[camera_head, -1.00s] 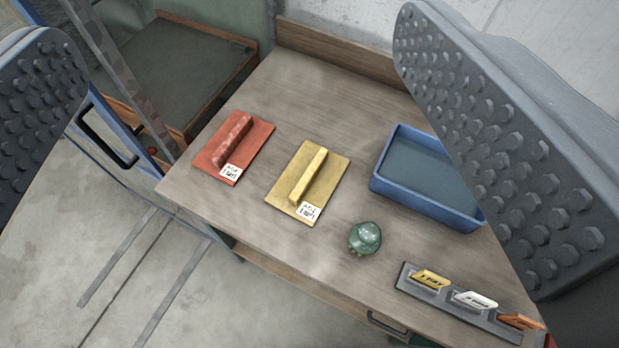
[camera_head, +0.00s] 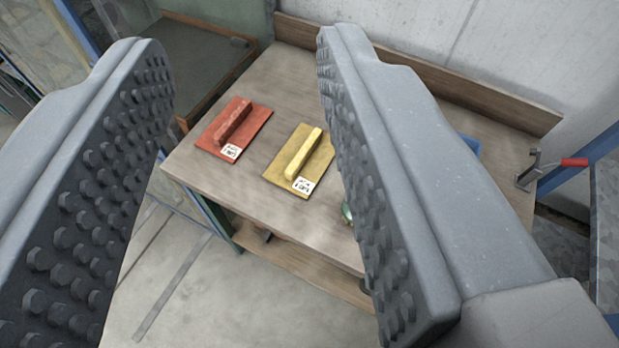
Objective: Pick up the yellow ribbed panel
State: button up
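The yellow ribbed panel (camera_head: 297,163) lies flat on the wooden workbench. It has one raised bar along its middle and a white label at its near end. Its right edge is partly hidden behind my gripper's right finger. My gripper (camera_head: 242,200) is open and empty, with its two studded grey fingers wide apart. The fingers frame the panel from nearer the camera. They appear above the bench and show no contact with the panel.
A similar red panel (camera_head: 232,129) lies left of the yellow one on the workbench (camera_head: 290,85). A green round object (camera_head: 346,212) and a blue tray (camera_head: 471,144) are mostly hidden behind my right finger. A red-handled clamp (camera_head: 545,167) is at the right.

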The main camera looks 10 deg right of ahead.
aim_at(299, 168)
jog(key=z, duration=0.1)
jog(key=k, duration=0.2)
jog(key=z, duration=0.8)
jog(key=i, duration=0.65)
jog(key=z, duration=0.05)
